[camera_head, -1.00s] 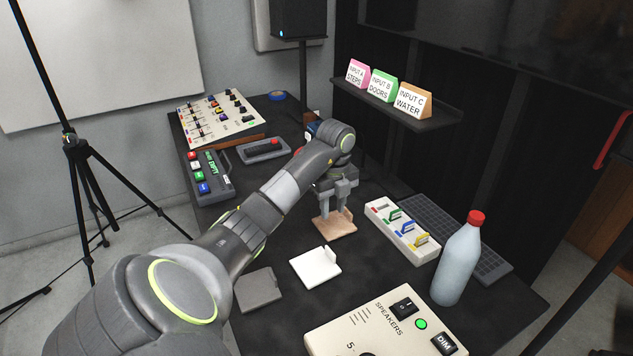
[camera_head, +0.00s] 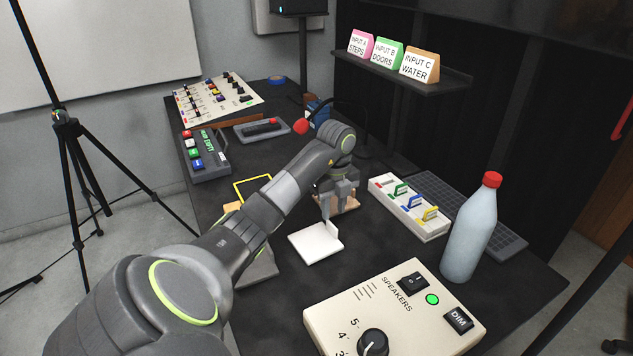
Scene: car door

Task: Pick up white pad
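The white pad (camera_head: 314,243) lies flat on the dark table, with a small upright tab at its right edge. My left gripper (camera_head: 338,213) points down just behind the white pad, near its tab. Its two fingers are apart, with nothing visible between them. A tan pad (camera_head: 350,203) lies behind the fingers and is partly hidden by them. A grey pad (camera_head: 262,268) lies left of the white pad, partly covered by my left arm. My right gripper is not in view.
A cream speaker box (camera_head: 392,310) stands in front. A white bottle with a red cap (camera_head: 470,232) and a switch box with coloured handles (camera_head: 408,207) stand to the right. A keypad (camera_head: 204,157) and mixer panel (camera_head: 219,98) are further back.

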